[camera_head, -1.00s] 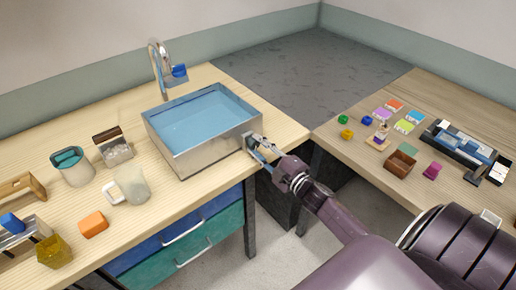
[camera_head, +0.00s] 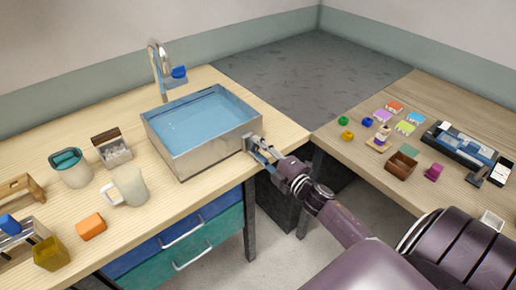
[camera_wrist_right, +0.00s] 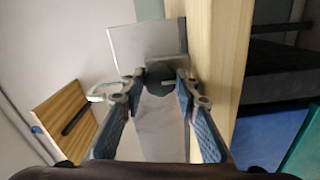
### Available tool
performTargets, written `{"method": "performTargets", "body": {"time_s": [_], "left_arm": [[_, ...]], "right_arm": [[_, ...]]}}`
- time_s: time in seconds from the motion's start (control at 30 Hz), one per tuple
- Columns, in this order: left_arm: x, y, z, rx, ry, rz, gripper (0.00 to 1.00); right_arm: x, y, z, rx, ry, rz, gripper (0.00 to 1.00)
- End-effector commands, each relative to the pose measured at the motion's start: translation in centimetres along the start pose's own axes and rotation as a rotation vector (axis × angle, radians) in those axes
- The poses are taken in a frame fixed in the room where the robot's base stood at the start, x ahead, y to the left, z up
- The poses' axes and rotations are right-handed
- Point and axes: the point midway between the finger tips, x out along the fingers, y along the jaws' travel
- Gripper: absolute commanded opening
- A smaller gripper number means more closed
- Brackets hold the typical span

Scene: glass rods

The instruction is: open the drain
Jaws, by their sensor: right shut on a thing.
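A metal basin (camera_head: 205,155) stands on the wooden counter and holds blue water (camera_head: 200,118). A small grey drain fitting (camera_head: 247,143) sits on its right-hand end wall. My right gripper (camera_head: 253,146) reaches this fitting from the right. In the right wrist view, the fingertips (camera_wrist_right: 158,84) of my right gripper are closed around a dark grey knob (camera_wrist_right: 159,75) in front of a flat grey metal wall (camera_wrist_right: 143,42). The fingers partly hide the knob, and I cannot tell how far it is turned. My left gripper is not in view.
A faucet (camera_head: 158,65) with a blue handle stands behind the basin. The right table (camera_head: 350,165) holds small coloured items and a dark tray (camera_head: 465,152).

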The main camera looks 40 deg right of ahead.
Motion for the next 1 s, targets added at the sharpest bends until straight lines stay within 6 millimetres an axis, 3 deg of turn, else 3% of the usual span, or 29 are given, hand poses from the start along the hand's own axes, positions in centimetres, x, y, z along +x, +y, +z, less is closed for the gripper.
{"method": "performTargets", "body": {"time_s": [0.03, 0.07, 0.2, 0.67, 1.0], "left_arm": [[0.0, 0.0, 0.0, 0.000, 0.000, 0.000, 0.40], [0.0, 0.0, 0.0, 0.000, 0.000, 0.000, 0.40], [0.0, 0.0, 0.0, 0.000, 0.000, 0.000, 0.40], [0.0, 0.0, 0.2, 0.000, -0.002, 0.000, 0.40], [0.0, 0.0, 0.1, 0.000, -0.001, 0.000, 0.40]], "right_arm": [[0.0, -0.1, 0.0, -0.003, 0.001, -0.002, 0.04], [0.0, -0.1, 0.0, -0.002, 0.001, -0.002, 0.32], [0.0, -0.1, 0.0, -0.001, 0.001, -0.002, 0.46], [-0.4, -0.5, 0.0, 0.002, -0.001, -0.008, 0.46], [-4.8, -0.3, 0.0, 0.002, -0.001, -0.005, 0.46]]}}
